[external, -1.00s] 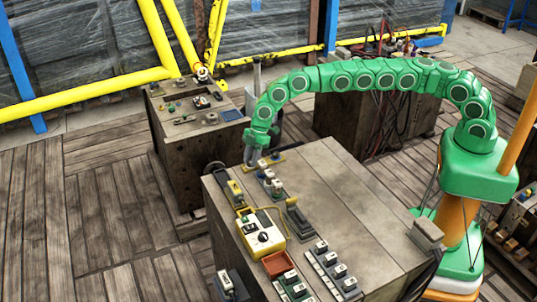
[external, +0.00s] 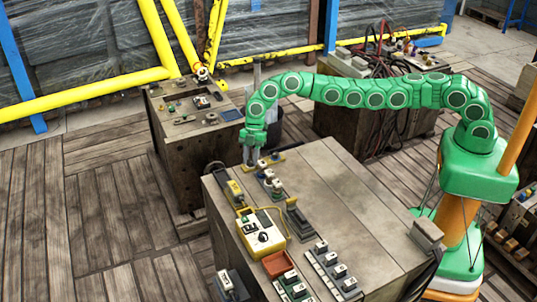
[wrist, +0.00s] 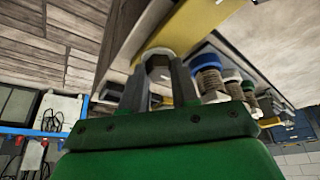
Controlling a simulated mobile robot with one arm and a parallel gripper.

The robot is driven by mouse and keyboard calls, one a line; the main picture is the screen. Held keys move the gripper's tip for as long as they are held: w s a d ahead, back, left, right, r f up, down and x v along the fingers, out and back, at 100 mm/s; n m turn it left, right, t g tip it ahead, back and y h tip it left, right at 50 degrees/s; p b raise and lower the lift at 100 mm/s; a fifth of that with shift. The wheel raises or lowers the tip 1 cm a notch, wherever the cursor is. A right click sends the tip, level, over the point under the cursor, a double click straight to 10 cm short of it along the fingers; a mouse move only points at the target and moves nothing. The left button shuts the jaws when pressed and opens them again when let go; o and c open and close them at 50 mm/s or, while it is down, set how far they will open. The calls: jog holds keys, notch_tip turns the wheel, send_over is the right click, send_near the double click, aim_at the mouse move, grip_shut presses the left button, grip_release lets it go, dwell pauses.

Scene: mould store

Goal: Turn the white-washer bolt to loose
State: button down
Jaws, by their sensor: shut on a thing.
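A yellow plate (external: 278,156) lies at the far edge of the near wooden cabinet and shows overhead in the wrist view (wrist: 200,25). My gripper (external: 252,162) is at the plate's left end in the external view. In the wrist view my gripper (wrist: 160,82) is shut around the end bolt (wrist: 158,70), whose grey head sits between the fingers with a pale washer rim behind it. A blue-washer bolt (wrist: 208,78) stands beside the right finger, with further threaded bolts (wrist: 248,88) beyond. The fingers partly hide the held bolt.
The cabinet top (external: 335,185) has free room at its middle and right. A yellow control box (external: 262,234), a red tray (external: 277,264) and switch blocks (external: 333,270) line its front left. Another cabinet (external: 185,150) stands to the left, and one with cables (external: 385,95) behind.

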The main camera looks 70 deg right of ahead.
jog(key=shift+f+n, duration=0.2)
jog(key=shift+n, duration=0.1)
dwell(0.4)
jog(key=c, duration=0.8)
grip_release()
jog(key=shift+c, duration=0.2)
jog(key=shift+r, duration=0.1)
jog(key=v, duration=0.7)
jog(key=shift+r, duration=0.35)
jog(key=shift+w+d, duration=0.1)
